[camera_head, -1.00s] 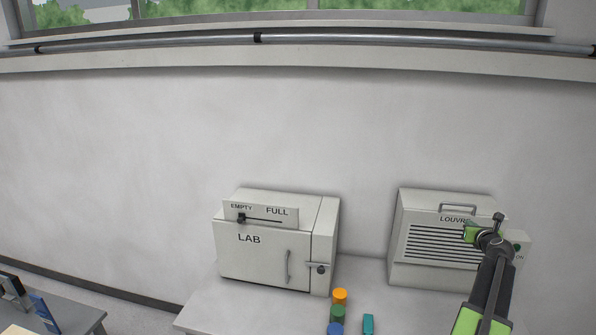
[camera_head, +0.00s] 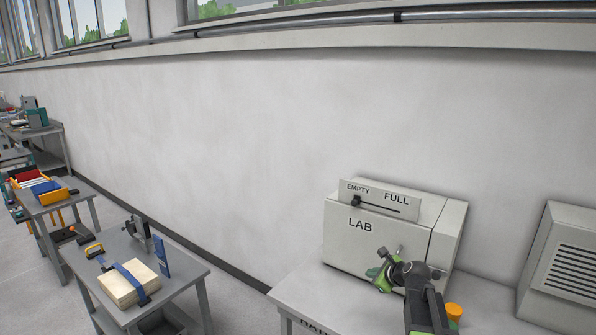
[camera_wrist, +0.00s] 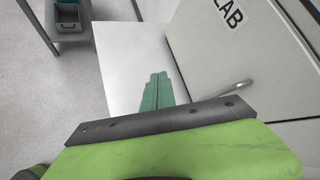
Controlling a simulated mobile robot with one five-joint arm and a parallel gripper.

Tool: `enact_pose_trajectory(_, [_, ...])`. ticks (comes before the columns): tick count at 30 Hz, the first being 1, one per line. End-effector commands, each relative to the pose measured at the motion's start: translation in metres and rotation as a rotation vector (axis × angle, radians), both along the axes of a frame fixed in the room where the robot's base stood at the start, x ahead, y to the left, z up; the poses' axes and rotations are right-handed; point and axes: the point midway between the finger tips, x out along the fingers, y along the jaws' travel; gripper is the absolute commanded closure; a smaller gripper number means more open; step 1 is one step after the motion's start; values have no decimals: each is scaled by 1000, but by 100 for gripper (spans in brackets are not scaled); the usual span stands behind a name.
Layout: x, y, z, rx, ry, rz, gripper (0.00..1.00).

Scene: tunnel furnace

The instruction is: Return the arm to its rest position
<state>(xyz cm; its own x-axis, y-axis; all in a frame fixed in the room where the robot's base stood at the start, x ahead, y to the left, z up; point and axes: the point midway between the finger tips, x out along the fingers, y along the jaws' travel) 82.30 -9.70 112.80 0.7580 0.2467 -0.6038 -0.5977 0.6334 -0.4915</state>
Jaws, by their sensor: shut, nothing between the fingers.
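My gripper (camera_head: 377,277) is at the end of my raised arm, in front of the LAB box in the head view. In the wrist view its two green fingers (camera_wrist: 157,88) are together, with nothing between them. Below them is the bare white table top (camera_wrist: 130,55). The LAB box (camera_head: 345,243) stands on the table, and its door handle (camera_wrist: 243,85) shows just right of the fingers in the wrist view. I cannot tell the exact gap between them. My arm hides part of the box's lower front.
An orange-topped item (camera_head: 454,312) stands on the table just right of my arm. A louvred box (camera_head: 575,270) is at the right edge. A grey bench (camera_head: 190,270) with a wooden block (camera_head: 128,284) is at the left.

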Motion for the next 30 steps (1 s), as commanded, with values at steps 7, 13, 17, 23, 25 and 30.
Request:
enact_pose_trajectory(7, [-119, 150, -119, -615, 134, 811, 100])
enact_pose_trajectory(13, [-225, 111, -144, -1026, 260, 1578, 100])
enact_pose_trajectory(17, [-247, 98, -146, -1080, 248, 1876, 100])
enact_pose_trajectory(23, [-250, 98, -146, -1099, 194, 1989, 100])
enact_pose_trajectory(25, [-250, 98, -146, -1099, 194, 1988, 100])
enact_pose_trajectory(30, [-249, 98, -146, -1098, 194, 1985, 100])
